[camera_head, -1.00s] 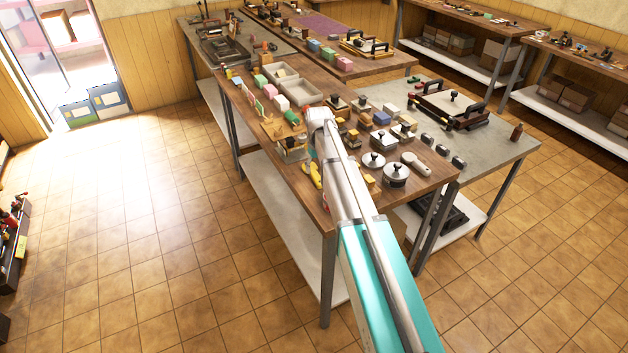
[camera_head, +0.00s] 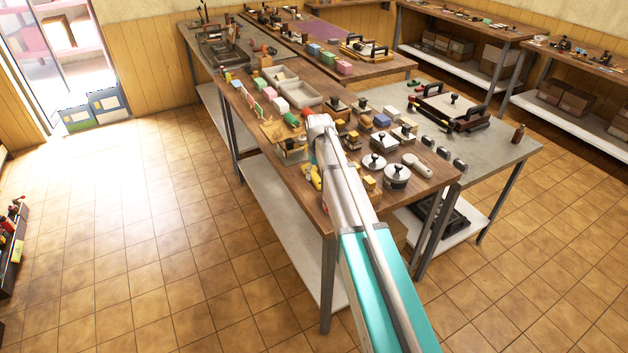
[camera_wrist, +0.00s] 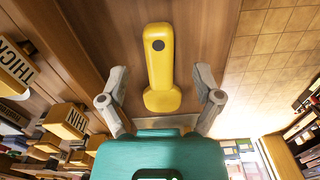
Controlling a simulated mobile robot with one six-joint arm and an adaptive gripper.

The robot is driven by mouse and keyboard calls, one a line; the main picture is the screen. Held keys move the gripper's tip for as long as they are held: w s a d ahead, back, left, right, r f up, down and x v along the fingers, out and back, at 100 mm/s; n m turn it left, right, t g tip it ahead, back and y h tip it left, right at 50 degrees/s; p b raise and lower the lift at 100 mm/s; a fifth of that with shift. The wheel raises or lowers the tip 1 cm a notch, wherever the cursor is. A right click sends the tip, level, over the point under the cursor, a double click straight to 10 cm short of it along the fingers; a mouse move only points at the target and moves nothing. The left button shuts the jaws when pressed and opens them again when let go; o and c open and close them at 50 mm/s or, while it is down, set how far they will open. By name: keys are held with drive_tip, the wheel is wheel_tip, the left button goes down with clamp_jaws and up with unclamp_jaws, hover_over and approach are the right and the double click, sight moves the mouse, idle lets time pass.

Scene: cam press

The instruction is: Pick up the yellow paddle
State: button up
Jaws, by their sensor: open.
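The yellow paddle (camera_wrist: 159,70) lies flat on the wooden table, and the wrist view shows its whole length with a dark round spot near one end. My gripper (camera_wrist: 160,84) is open, with one grey finger on each side of the paddle's wider end and clear gaps between. The fingers do not touch the paddle in this view. In the head view my arm covers most of that spot, and a bit of yellow (camera_head: 315,178) shows beside it.
Round lidded tins (camera_head: 397,176) and a white-handled tool (camera_head: 416,165) are right of my arm. The table edge and tiled floor (camera_wrist: 265,60) lie close on the right in the wrist view.

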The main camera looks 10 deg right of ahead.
sight(318, 181)
drive_tip(key=shift+f+b, duration=1.45)
drive_tip(key=shift+f, duration=0.3)
clamp_jaws()
